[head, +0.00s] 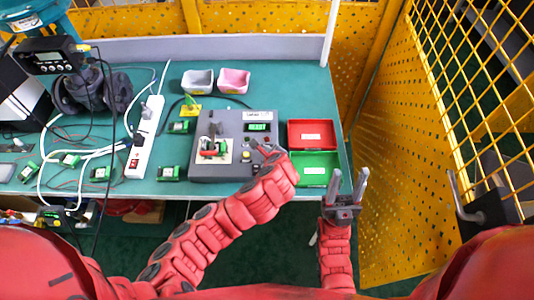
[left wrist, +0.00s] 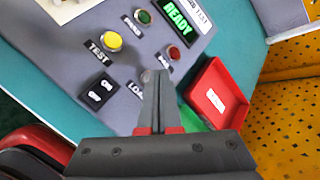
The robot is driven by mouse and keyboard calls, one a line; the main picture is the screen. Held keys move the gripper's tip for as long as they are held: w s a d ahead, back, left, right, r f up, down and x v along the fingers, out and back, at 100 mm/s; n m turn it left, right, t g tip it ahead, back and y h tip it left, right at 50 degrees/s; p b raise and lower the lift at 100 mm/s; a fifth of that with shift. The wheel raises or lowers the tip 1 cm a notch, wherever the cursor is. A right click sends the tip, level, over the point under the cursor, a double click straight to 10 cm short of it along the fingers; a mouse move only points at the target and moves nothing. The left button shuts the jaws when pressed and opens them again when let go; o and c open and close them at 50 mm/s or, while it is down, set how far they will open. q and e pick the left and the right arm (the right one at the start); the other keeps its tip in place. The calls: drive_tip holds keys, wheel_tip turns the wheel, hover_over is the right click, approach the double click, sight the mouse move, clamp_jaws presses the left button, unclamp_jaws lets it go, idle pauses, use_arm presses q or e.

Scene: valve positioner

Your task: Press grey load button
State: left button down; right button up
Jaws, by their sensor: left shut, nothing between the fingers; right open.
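The grey tester box (head: 235,165) stands on the teal bench, and its panel fills much of the left wrist view (left wrist: 75,45). The grey load button (left wrist: 147,76) shows only in part behind my fingertips, beside a partly covered "LOA..." label. My left gripper (left wrist: 157,75) is shut and empty, its tips over the panel at that button; I cannot tell whether they touch it. In the head view the left gripper (head: 262,148) is over the box's right side. My right gripper (head: 346,184) is open and empty in front of the bench edge.
Near the load button are a yellow button (left wrist: 111,41), a green one (left wrist: 142,17), a red one (left wrist: 174,53) and a black switch (left wrist: 97,91). The display (left wrist: 177,17) reads READY. A red tray (head: 311,123) and green tray (head: 333,157) stand right of the box.

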use_arm(q)
drive_tip(key=shift+f+b, duration=0.3)
drive_tip(key=shift+f, duration=0.1)
idle(0.3)
drive_tip(key=shift+r, duration=0.1)
drive_tip(key=shift+r+p, duration=0.45)
drive_tip(key=shift+r, duration=0.3)
wheel_tip(320, 180, up, 5)
drive_tip(key=p, duration=0.3)
drive_tip(key=shift+f, duration=0.1)
idle(0.9)
